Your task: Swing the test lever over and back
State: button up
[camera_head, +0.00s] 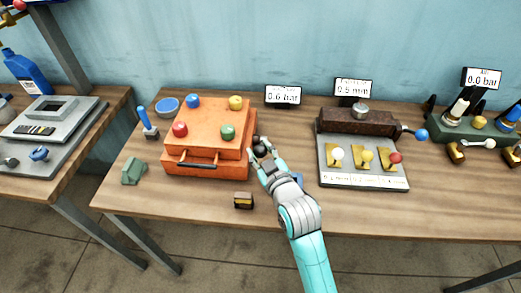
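No part is labelled as the test lever that I can read. A lever with a blue ball end (421,134) sticks out to the right from the dark block (360,122) of the tester at the centre right. A blue upright handle (143,117) stands on a small base left of the orange box (210,170). My gripper (262,150) is at the right side of the orange box, well left of the blue-ball lever. Its fingers are spread around or just in front of a dark round part. I cannot tell whether they touch it.
Red, blue, yellow and green knobs sit on the orange box. Displays (283,95) stand behind. A small dark and yellow block (243,201) lies near the front edge. A green block (133,171) is at the left.

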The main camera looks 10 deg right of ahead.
jog(key=o, duration=0.4)
jog(key=shift+a+f, duration=0.1)
jog(key=shift+f, duration=0.35)
jog(key=shift+o, duration=0.2)
jog(key=shift+r, duration=0.15)
jog(key=shift+s+r, duration=0.1)
jog(key=v, duration=1.2)
